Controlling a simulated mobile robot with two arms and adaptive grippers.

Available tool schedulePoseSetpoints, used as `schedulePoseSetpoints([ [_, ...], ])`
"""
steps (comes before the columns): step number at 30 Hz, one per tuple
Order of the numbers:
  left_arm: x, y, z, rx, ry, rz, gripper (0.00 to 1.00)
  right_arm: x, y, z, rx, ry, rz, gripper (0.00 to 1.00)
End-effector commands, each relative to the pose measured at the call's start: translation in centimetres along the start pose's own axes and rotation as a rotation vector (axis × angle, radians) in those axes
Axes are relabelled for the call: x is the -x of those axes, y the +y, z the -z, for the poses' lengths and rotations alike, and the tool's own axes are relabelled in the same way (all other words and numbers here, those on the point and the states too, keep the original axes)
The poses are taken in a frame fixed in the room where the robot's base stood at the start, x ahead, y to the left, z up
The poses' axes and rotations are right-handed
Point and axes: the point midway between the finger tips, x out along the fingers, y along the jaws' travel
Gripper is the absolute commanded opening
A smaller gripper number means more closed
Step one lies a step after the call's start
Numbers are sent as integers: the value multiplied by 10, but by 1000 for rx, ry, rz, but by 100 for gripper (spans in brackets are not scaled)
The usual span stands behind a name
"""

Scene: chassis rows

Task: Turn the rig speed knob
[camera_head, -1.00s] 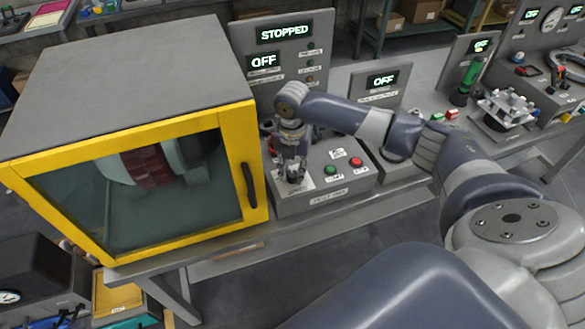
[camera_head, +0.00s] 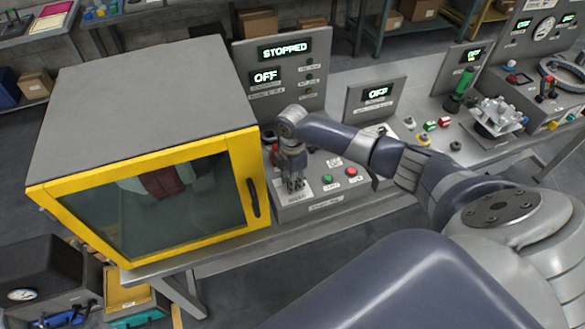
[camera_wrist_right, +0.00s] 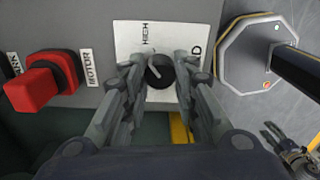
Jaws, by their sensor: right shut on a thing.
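The rig speed knob (camera_wrist_right: 160,70) is round and black with a pale pointer line, on a white label plate (camera_wrist_right: 128,38) marked HIGH. It sits between the fingertips of my right gripper (camera_wrist_right: 160,82), which is shut on it. In the head view my right gripper (camera_head: 295,186) points down at the left of the sloped control box (camera_head: 322,200) and hides the knob. The display panel (camera_head: 285,82) behind reads STOPPED (camera_head: 285,49) and OFF (camera_head: 266,76). What seems to be my left gripper (camera_wrist_right: 274,133) shows small at the wrist view's lower right.
A yellow-framed enclosure (camera_head: 150,170) stands close left of the gripper, its door closed. A red MOTOR switch (camera_wrist_right: 40,84) is beside the knob. Green (camera_head: 326,182) and red (camera_head: 352,171) buttons lie to the right. More equipment stands farther right on the bench.

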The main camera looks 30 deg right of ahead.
Motion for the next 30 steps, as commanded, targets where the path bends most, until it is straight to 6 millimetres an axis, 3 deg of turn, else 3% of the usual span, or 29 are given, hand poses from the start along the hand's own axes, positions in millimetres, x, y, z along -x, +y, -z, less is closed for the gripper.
schedulePoseSetpoints([
  [13, 18, 0, 0, 0, -2, 0, 40, 1, 1, 0, -269, 0, -2, 3],
  [30, 20, 0, 0, -1, -3, -1, 40, 1, 1, 0, -327, 1, -3, 3],
])
